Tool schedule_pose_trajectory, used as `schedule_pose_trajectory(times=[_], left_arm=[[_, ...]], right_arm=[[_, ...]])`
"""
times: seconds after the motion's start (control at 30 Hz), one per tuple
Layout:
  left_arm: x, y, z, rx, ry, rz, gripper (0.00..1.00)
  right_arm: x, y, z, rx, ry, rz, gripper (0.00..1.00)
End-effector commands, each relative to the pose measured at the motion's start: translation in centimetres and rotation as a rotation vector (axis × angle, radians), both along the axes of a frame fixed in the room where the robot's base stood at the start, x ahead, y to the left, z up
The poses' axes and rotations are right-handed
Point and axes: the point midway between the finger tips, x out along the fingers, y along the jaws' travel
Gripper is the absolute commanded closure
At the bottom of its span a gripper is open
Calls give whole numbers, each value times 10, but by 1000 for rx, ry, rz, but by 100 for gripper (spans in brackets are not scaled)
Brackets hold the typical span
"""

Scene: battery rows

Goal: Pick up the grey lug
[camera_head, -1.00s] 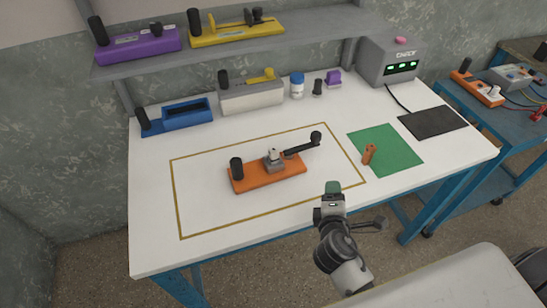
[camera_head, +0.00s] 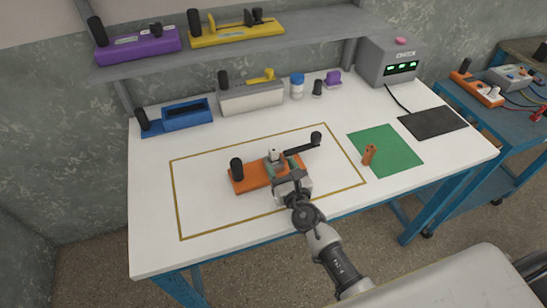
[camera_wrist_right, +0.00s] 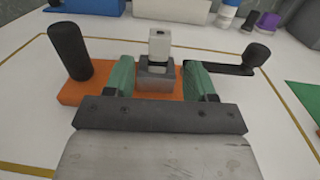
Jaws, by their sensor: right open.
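The grey lug (camera_wrist_right: 159,46) shows in the right wrist view as a pale upright piece with a dark spot on its face. It sits on a darker grey block (camera_wrist_right: 158,80) on the orange base (camera_wrist_right: 76,93). In the head view the lug (camera_head: 274,155) shows just beyond my right gripper (camera_head: 284,165), which partly hides the block and base. In the right wrist view my right gripper (camera_wrist_right: 159,82) is open, its green finger pads on either side of the grey block, with a gap showing. I cannot tell whether either pad touches. My left gripper is not in view.
The orange base has a black upright handle (camera_wrist_right: 70,52) at left and a black crank arm with knob (camera_wrist_right: 257,54) at right. An orange part (camera_head: 368,155) lies on the green mat (camera_head: 400,150). Blue and grey fixtures stand behind. The table's front left is clear.

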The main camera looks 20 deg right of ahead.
Motion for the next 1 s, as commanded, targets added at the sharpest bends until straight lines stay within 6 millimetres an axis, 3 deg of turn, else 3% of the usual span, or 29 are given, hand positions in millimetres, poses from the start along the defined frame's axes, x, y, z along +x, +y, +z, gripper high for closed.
schedule_pose_trajectory(times=[0.4,0.7,1.0], left_arm=[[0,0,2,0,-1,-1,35],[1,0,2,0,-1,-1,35],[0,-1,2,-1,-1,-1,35]], right_arm=[[50,6,4,1,-1,-1,45],[54,6,3,2,0,-1,45],[54,6,3,2,0,-1,89]])
